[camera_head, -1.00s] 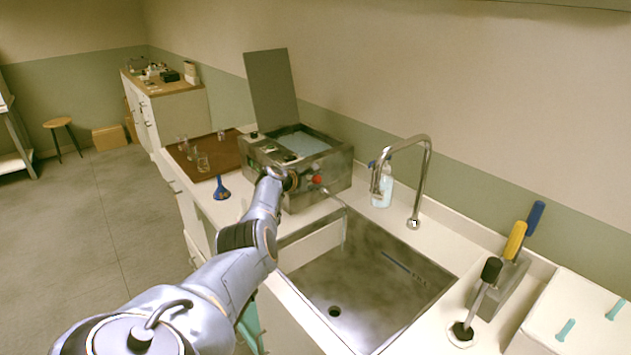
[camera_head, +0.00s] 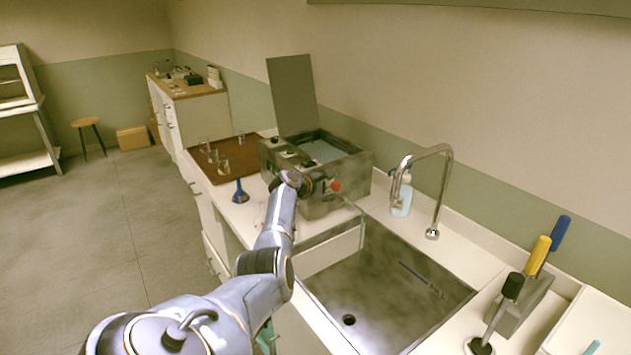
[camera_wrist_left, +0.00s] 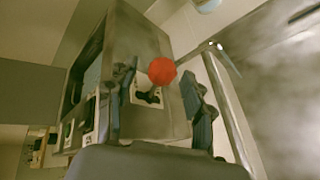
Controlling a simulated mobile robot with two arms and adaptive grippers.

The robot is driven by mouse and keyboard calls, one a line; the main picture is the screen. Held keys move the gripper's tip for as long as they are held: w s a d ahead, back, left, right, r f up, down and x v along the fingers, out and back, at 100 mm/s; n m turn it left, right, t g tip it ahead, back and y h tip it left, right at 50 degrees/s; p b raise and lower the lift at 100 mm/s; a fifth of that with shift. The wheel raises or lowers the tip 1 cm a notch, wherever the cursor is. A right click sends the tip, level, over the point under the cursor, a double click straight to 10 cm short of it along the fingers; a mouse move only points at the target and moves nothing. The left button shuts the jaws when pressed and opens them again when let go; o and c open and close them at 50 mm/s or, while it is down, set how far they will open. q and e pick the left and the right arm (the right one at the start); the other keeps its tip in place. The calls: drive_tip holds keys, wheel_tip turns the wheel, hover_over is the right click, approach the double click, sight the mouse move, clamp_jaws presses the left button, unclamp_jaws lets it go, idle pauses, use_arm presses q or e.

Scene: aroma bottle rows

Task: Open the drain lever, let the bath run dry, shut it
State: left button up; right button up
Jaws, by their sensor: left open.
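The metal bath (camera_head: 325,205) stands on the counter at the sink's far left corner, its grey lid (camera_head: 292,95) raised. Pale bluish liquid (camera_head: 325,150) shows inside; its depth cannot be told. The drain lever's red knob (camera_head: 335,186) is on the bath's side facing the sink, and shows in the left wrist view (camera_wrist_left: 162,71). My left gripper (camera_wrist_left: 160,98) is open, with one finger on each side of the knob in that view; contact cannot be told. In the head view the gripper (camera_head: 322,186) is at the knob, partly hidden by its wrist. My right gripper is not in view.
A thin pipe (camera_head: 357,208) runs from the bath towards the sink (camera_head: 385,290); flow cannot be told. A curved faucet (camera_head: 448,185) and spray bottle (camera_head: 401,200) stand behind the sink. A blue funnel (camera_head: 240,193) and a brown tray (camera_head: 215,172) with glassware lie left of the bath.

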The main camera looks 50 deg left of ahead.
use_arm(q)
drive_tip(key=shift+s+d+r, duration=0.1)
drive_tip(key=shift+s+d, duration=0.1)
drive_tip(key=shift+s, duration=0.2)
drive_tip(key=v, duration=0.9)
drive_tip(key=shift+w, duration=0.15)
